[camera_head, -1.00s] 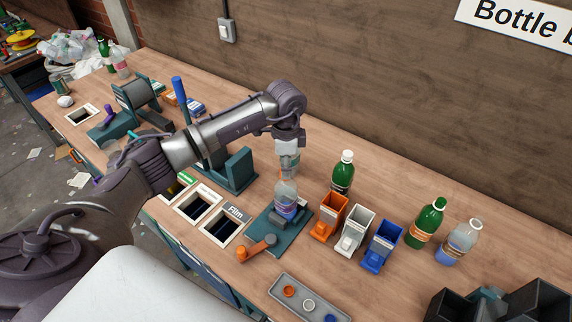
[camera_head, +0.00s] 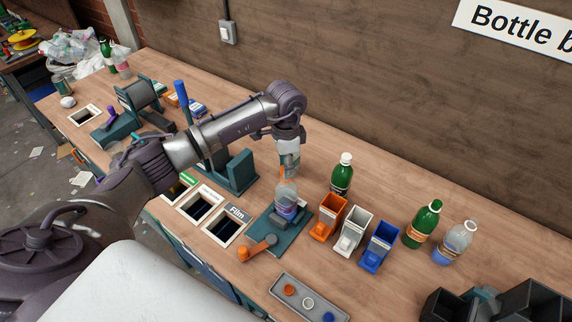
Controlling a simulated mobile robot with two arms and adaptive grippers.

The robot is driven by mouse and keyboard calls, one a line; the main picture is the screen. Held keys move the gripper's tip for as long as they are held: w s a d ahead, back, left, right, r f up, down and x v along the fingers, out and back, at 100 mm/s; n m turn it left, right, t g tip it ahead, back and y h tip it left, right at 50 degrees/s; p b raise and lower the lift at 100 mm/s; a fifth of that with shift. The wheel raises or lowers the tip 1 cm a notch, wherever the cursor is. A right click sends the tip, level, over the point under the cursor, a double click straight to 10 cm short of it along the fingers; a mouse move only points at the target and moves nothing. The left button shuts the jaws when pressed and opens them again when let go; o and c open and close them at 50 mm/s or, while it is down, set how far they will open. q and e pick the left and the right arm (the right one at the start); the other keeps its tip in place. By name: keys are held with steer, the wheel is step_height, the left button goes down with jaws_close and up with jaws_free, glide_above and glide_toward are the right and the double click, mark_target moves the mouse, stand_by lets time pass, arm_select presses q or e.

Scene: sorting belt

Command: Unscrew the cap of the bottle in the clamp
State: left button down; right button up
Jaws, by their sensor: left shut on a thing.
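A clear bottle with a blue and purple label (camera_head: 286,197) stands upright in the clamp (camera_head: 290,240), a teal base with an orange-handled lever at its front. My left gripper (camera_head: 288,172) points down from above and is shut at the top of the bottle. A bit of orange cap shows between its fingers; the rest of the cap is hidden by them. My right gripper is not in view.
Orange, white and blue bins (camera_head: 350,235) stand right of the clamp, with green and clear bottles behind and beside them. A grey tray (camera_head: 283,303) with loose caps lies in front. Openings in the bench (camera_head: 225,228) are left of the clamp.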

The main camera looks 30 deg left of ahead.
arm_select(q)
steer(key=shift+r, duration=0.3)
steer(key=shift+r+p, duration=0.65)
steer(key=shift+r, duration=1.7)
